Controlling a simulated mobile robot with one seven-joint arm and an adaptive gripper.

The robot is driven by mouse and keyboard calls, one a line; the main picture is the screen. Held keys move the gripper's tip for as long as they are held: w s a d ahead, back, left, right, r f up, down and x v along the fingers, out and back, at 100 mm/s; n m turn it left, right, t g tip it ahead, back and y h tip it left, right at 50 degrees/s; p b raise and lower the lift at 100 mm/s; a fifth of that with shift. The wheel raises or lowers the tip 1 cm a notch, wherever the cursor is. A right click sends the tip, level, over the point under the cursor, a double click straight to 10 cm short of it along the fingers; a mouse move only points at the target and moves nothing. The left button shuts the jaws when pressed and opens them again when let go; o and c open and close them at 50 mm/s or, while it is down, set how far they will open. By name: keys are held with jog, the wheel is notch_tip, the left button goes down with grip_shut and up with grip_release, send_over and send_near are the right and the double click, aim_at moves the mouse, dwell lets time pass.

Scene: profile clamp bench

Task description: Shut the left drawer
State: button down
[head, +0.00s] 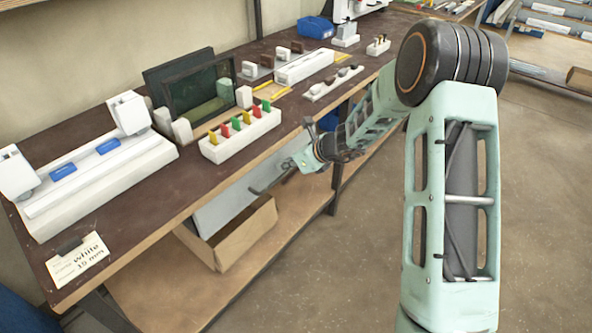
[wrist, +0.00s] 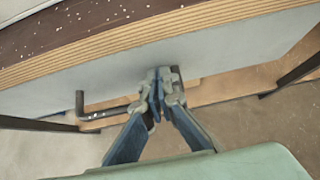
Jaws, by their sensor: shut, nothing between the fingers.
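A pale grey drawer front (head: 228,203) sits under the bench top's front edge. It also fills the middle of the wrist view (wrist: 60,92). A dark bar handle (wrist: 112,111) stands out from it, left of my fingers. How far the drawer is out is hard to tell, as my arm and the bench edge hide part of it. My gripper (wrist: 163,82) is shut and empty, its fingertips in front of the grey face near the handle's right end. Contact cannot be told. In the head view my gripper (head: 285,176) is small, beside the bench front.
The bench top (head: 195,190) overhangs the grey front; its plywood edge (wrist: 150,42) is just above my fingers. A cardboard box (head: 242,238) stands on the lower shelf (head: 165,285). A white block with coloured pieces (head: 240,133) is on top. Floor right of the bench is clear.

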jog(key=shift+w+a+r, duration=0.1)
jog(key=shift+w+a, duration=0.1)
jog(key=shift+a, duration=0.1)
jog(key=shift+a+r, duration=0.1)
